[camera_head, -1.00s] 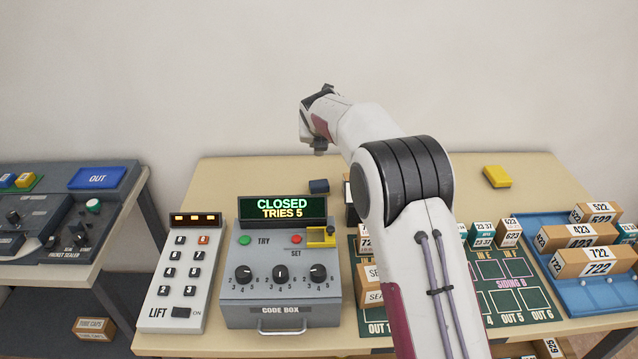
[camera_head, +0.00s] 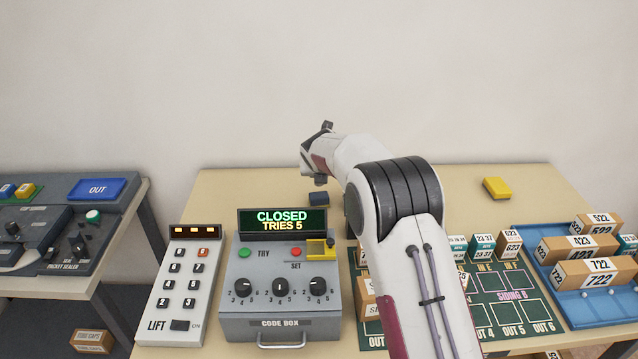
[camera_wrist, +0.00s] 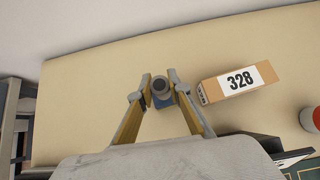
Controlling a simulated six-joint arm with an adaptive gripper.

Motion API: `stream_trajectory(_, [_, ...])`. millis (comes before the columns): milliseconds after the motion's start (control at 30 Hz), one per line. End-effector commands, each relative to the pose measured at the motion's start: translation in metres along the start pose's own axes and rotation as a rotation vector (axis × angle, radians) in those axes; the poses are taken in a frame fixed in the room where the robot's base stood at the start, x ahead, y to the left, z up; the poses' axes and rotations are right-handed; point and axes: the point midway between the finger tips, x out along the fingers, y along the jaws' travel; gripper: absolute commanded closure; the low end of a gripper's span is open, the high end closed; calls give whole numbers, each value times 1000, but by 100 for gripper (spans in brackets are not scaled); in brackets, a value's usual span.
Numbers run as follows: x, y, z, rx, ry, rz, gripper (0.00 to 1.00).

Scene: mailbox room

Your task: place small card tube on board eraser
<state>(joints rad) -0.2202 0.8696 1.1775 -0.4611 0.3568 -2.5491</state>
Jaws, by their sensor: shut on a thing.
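In the wrist view, my gripper (camera_wrist: 159,84) is shut on a small grey card tube (camera_wrist: 160,88), seen nearly end-on with a dark top. A blue block (camera_wrist: 165,103), apparently the board eraser, shows just below the tube. In the head view, the dark blue eraser (camera_head: 319,199) lies flat on the table behind the code box. My gripper (camera_head: 319,180) points down close above it. The tube is not clearly distinguishable in the head view. Whether it touches the eraser cannot be told.
A box marked 328 (camera_wrist: 238,82) lies right of my gripper in the wrist view. The code box (camera_head: 281,285) stands in front of the eraser. A yellow block (camera_head: 497,187) lies at the back right. The table (camera_head: 240,190) left of the eraser is clear.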

Motion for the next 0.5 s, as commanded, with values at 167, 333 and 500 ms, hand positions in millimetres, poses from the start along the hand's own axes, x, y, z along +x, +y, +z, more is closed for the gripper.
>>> stream_trajectory(167, [0, 0, 0, 0, -1, 0, 93])
stream_trajectory(333, [3, 0, -3, 0, 1, 0, 93])
stream_trajectory(500, [14, 0, -15, -1, 2, 0, 93])
